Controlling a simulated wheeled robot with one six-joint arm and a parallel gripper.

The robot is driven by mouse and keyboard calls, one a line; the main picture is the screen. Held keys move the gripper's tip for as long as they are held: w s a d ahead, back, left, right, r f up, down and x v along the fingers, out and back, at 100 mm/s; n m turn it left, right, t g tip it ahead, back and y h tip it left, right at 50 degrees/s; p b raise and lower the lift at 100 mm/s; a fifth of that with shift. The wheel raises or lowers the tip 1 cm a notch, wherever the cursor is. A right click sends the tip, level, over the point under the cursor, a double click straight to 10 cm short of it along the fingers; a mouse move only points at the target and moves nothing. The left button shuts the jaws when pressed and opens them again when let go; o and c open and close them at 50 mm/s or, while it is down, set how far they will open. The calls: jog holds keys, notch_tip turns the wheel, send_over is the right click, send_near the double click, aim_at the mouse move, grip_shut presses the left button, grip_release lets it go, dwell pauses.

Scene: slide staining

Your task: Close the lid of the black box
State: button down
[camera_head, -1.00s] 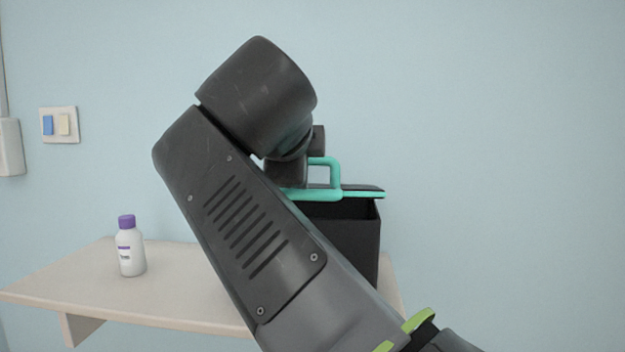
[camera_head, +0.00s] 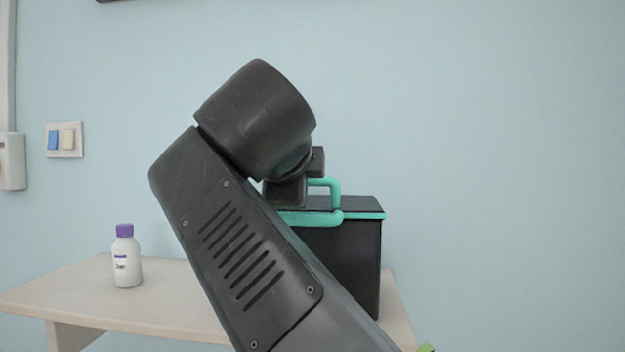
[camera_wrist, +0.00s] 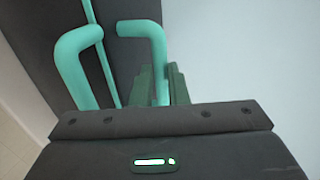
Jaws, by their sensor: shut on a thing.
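The black box (camera_head: 352,265) stands on the table, partly hidden behind my arm. Its dark lid (camera_head: 362,203) has a teal front edge and lies level on the box's top, with no gap visible on the right side. A teal handle (camera_head: 335,196) is on the lid; it also shows in the wrist view (camera_wrist: 72,62). My gripper (camera_wrist: 163,88) is shut on the right-hand end of this handle in the wrist view. In the head view my arm hides the fingers and the lid's left part.
A white bottle with a purple cap (camera_head: 126,262) stands on the left of the pale table (camera_head: 75,297). A light switch (camera_head: 64,140) is on the blue wall behind. The space right of the box is clear.

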jog(key=shift+f, duration=0.55)
jog(key=c, duration=1.5)
grip_release()
jog(key=shift+c, duration=0.2)
jog(key=shift+o, duration=0.7)
jog(key=shift+r, duration=0.15)
jog(key=shift+r, duration=0.1)
jog(key=shift+s, duration=0.1)
jog(key=b+v, duration=0.6)
jog(key=v, duration=0.7)
jog(key=shift+s, duration=0.3)
